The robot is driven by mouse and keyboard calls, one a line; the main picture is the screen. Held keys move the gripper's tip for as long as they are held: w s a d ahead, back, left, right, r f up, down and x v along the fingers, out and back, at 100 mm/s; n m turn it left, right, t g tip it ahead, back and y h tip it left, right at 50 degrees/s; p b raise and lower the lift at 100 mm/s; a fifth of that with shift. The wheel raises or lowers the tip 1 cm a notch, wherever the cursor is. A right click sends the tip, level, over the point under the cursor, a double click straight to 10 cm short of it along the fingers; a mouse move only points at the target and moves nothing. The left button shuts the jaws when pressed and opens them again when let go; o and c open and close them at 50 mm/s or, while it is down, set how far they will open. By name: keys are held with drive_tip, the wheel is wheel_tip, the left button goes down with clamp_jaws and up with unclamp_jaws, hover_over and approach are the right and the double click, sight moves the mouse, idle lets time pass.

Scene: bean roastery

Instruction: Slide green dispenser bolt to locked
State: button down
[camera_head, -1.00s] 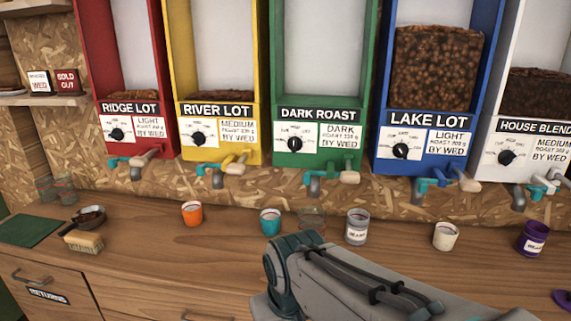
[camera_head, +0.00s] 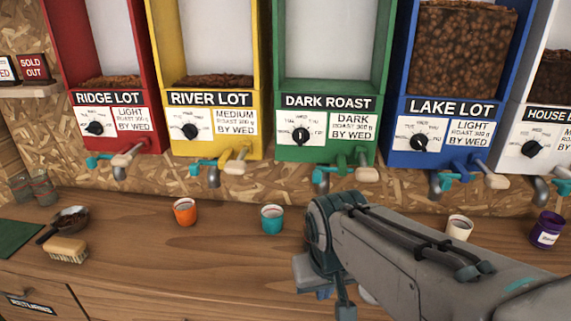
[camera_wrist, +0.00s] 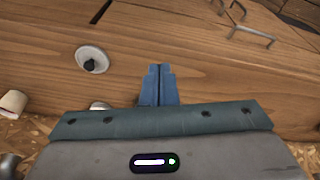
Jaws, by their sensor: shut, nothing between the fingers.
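The green dispenser (camera_head: 284,125), labelled DARK ROAST, stands in the middle of the row and its window shows no beans. Below it are a teal piece on the spout (camera_head: 321,177), a green bar (camera_head: 341,160) and a beige paddle (camera_head: 367,174). I cannot tell how far the bolt is slid. My gripper (camera_wrist: 158,69) shows shut and empty as blue fingers in the wrist view, pointing over the wooden counter. In the head view my arm reaches in from the lower right, with its wrist below and apart from the green dispenser's spout.
Red (camera_head: 72,137), yellow (camera_head: 162,140) and blue (camera_head: 392,160) dispensers flank the green one. Orange (camera_head: 185,213), teal (camera_head: 272,220) and purple (camera_head: 546,231) cups stand on the counter (camera_head: 150,245). A brush (camera_head: 67,250) lies at left. My arm hides the counter's middle right.

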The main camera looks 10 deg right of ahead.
drive_tip(key=w+a+r+m+h+p, duration=0.2)
drive_tip(key=w+a+r+h, duration=0.1)
drive_tip(key=w+r, duration=0.6)
drive_tip(key=w+a+r+m+h+p, duration=0.1)
drive_tip(key=w+a+r+m+h, duration=0.1)
drive_tip(key=w+a+r, duration=0.4)
drive_tip(key=w+r+h, duration=0.1)
drive_tip(key=w+r, duration=0.2)
drive_tip(key=r, duration=0.3)
drive_tip(key=shift+a+r+m+p, duration=0.2)
drive_tip(key=shift+r+m+p, duration=0.05)
drive_tip(key=shift+m+p, duration=0.15)
drive_tip(key=shift+w, duration=0.1)
drive_tip(key=d+f+p, duration=0.1)
drive_tip(key=d+f, duration=0.7)
drive_tip(key=d, duration=0.1)
drive_tip(key=shift+w+d+p, duration=0.25)
drive_tip(key=shift+w+p, duration=0.15)
drive_tip(key=shift+w, duration=0.05)
drive_tip(key=shift+f, duration=0.1)
